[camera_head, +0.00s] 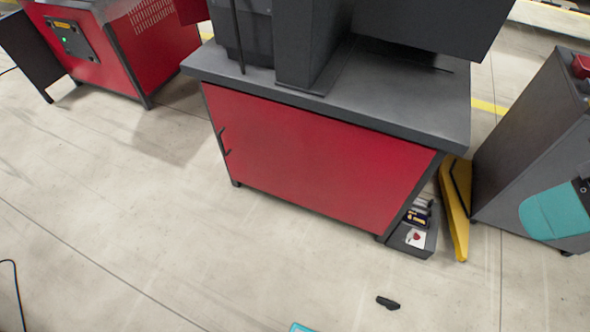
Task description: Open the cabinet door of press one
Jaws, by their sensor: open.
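The cabinet under the grey-topped press (350,95) has a wide red front door (310,155) in the middle of the head view. The door looks shut and flush with the dark frame. A slim black handle (225,142) stands upright near its left edge. No label shows which press this is. I cannot make out my gripper in this view, and nothing touches the door or the handle.
A dark open bin (412,238) with small items stands at the cabinet's right corner, beside a yellow part (456,208). A grey cabinet (528,140) is at right. A small black object (388,303) appears near the bottom. The floor (130,220) left of the door is clear.

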